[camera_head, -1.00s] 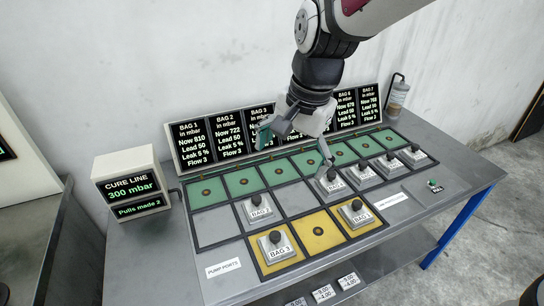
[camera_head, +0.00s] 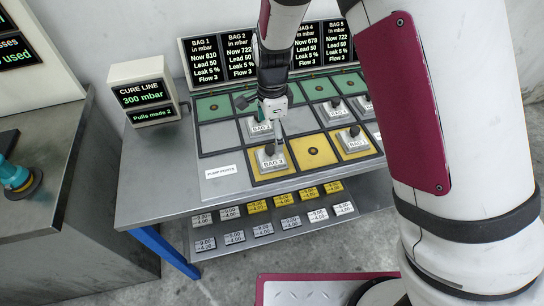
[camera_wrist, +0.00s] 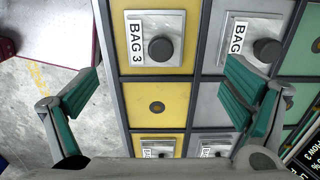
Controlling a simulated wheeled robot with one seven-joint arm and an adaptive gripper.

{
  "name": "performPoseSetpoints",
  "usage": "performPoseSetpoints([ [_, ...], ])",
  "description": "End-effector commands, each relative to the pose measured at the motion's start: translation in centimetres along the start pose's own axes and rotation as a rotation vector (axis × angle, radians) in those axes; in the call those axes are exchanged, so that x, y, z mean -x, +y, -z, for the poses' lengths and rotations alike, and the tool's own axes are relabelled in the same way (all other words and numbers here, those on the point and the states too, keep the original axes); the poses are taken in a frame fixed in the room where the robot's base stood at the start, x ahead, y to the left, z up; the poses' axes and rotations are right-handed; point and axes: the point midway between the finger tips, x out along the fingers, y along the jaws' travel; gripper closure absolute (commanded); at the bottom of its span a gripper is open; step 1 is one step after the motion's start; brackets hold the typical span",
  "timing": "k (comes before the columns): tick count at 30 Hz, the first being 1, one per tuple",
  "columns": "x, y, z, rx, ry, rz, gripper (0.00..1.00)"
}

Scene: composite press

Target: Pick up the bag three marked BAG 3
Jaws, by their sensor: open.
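The bag marked BAG 3 (camera_head: 270,159) is a grey square block with a dark round knob, upright in the front-left yellow cell. In the wrist view BAG 3 (camera_wrist: 160,49) is at the top centre, its label at its left. My gripper (camera_head: 264,117) hangs above the board near BAG 3 and BAG 2 (camera_head: 261,129), in front of part of BAG 2. In the wrist view my gripper (camera_wrist: 160,80) is open and empty, its green-padded fingers wide apart. BAG 3 lies beyond the fingertips there, not between them.
BAG 1 (camera_head: 352,141) stands in the right yellow cell. An empty yellow cell (camera_head: 313,151) lies between BAG 1 and BAG 3. Display screens (camera_head: 237,58) line the board's back. The cure line box (camera_head: 148,95) stands at left. A lower shelf (camera_head: 290,230) holds several small plates.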

Motion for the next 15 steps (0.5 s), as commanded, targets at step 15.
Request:
performPoseSetpoints([
  [15,-5.6,0.7,-0.3,0.0,0.0,-0.004,0.06],
])
